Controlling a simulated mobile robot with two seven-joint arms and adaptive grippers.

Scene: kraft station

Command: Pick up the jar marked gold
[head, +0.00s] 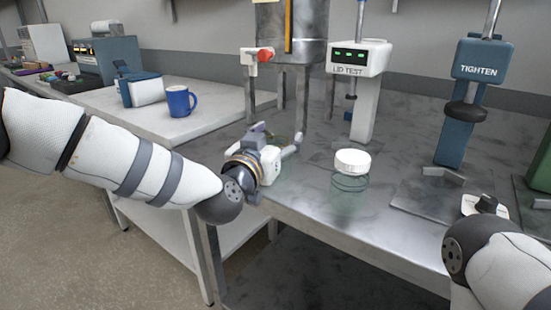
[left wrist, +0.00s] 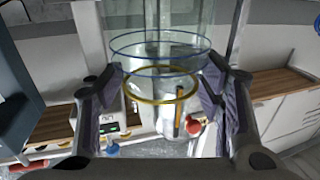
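My left gripper (head: 284,150) is over the left end of the steel bench. In the left wrist view its two fingers (left wrist: 162,85) stand wide apart. Clear glass with a gold ring (left wrist: 160,101) shows between them; the ring's sides come close to both fingers, and I cannot tell if they touch. A wider blue ring (left wrist: 160,67) on clear glass shows above it. In the head view a clear jar (head: 350,184) with a white lid (head: 352,161) stands right of the gripper, apart from it. Glass near the gripper is faint and partly hidden there. My right gripper is out of frame.
The LID TEST stand (head: 358,62) and the blue TIGHTEN press (head: 478,75) stand behind on the steel bench (head: 330,220). A black-knobbed white piece (head: 484,205) lies near my right arm. A blue mug (head: 179,101) stands on the table at left.

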